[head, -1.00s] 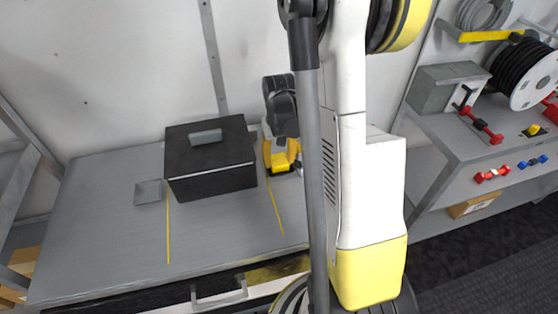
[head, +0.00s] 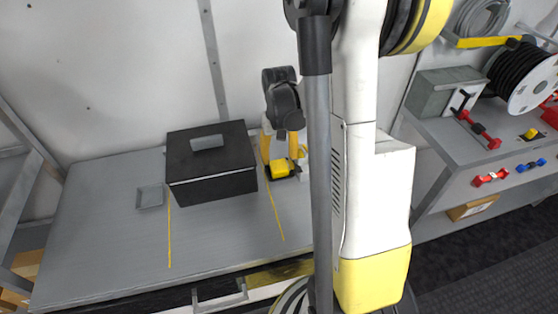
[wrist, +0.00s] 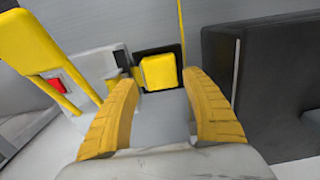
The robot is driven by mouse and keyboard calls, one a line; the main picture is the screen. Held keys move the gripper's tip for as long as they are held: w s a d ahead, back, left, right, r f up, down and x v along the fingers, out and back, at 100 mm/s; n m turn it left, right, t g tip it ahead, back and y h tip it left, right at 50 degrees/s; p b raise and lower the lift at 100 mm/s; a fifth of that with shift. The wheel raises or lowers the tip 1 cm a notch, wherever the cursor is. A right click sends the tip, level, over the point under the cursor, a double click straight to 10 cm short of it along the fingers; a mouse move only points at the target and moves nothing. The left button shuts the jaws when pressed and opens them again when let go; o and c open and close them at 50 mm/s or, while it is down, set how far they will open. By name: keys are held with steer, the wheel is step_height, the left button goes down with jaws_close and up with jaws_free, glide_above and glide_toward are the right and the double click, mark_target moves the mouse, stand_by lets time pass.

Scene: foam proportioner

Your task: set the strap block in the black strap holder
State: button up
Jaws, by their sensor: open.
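The yellow strap block (head: 280,169) sits at the black strap holder (head: 287,177) on the grey bench, right of a large black box. In the wrist view the block (wrist: 158,72) lies against the black holder (wrist: 176,53), which shows around its top and sides; how deep it is seated I cannot tell. My gripper (head: 284,152) is above the block, pointing down. In the wrist view its yellow fingers (wrist: 160,88) are spread wide, with the block beyond and between the tips and a gap on each side.
The black box (head: 212,186) stands close to the left of the holder. A small grey tray (head: 149,197) lies farther left. A pale grey box (wrist: 100,66) and a red button (wrist: 55,85) are left of the block in the wrist view. The front left bench is clear.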

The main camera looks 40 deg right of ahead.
mark_target(279, 166)
step_height(279, 166, up, 8)
steer(key=p, duration=0.2)
steer(key=s+a+r+n+t, duration=0.1)
steer(key=s+a+r+t, duration=0.1)
steer(key=a, duration=0.5)
steer(key=s+a+r+n+t, duration=0.2)
steer(key=s+a+r, duration=0.2)
steer(key=a, duration=0.3)
steer(key=s+a+r+n+t, duration=0.2)
steer(key=a+r+t, duration=0.1)
steer(key=a+r, duration=0.2)
steer(key=a, duration=0.2)
steer(key=shift+s+a+r, duration=0.15)
steer(key=shift+s+a, duration=0.25)
